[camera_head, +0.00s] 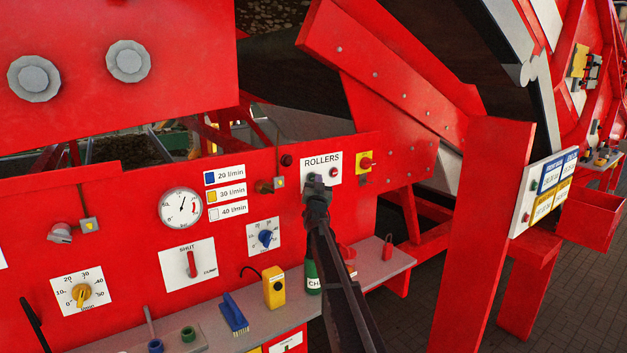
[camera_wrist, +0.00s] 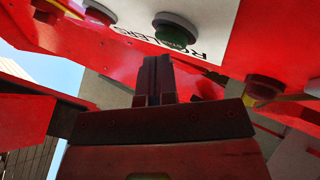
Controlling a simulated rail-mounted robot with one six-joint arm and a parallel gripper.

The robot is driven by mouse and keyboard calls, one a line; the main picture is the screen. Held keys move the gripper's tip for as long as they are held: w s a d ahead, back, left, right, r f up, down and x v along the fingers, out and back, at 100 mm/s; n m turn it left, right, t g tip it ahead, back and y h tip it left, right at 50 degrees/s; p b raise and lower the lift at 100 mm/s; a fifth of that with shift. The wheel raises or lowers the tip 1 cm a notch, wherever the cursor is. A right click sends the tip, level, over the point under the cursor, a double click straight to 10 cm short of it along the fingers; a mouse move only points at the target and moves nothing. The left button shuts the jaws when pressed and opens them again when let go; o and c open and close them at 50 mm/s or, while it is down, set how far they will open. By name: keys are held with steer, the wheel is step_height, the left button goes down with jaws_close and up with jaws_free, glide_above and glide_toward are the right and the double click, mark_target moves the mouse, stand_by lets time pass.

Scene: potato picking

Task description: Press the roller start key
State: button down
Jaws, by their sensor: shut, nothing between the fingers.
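The white ROLLERS plate (camera_head: 335,161) is on the red panel, with a red button (camera_head: 333,172) on its right side. My gripper (camera_head: 317,188) is shut and empty, its tips in front of the plate's lower left and partly hiding it. In the wrist view the green roller key (camera_wrist: 176,33) stands in a grey ring on the plate, just beyond and slightly right of my fingertips (camera_wrist: 157,60). The label shows upside down beside them. I cannot tell whether the tips touch anything.
A yellow-backed red button (camera_head: 366,163) is right of the plate. A blue dial (camera_head: 265,237) and a gauge (camera_head: 181,208) are to the left. Below, a ledge (camera_head: 190,325) holds a green bottle (camera_head: 312,278), a yellow box (camera_head: 274,288) and a blue brush (camera_head: 234,313).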

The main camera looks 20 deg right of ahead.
steer(key=shift+w+a, duration=0.1)
steer(key=shift+w, duration=0.3)
stand_by(0.4)
stand_by(0.4)
steer(key=shift+s, duration=0.8)
steer(key=s, duration=0.2)
steer(key=s+d, duration=0.1)
steer(key=s, duration=0.2)
steer(key=shift+d, duration=0.2)
stand_by(0.4)
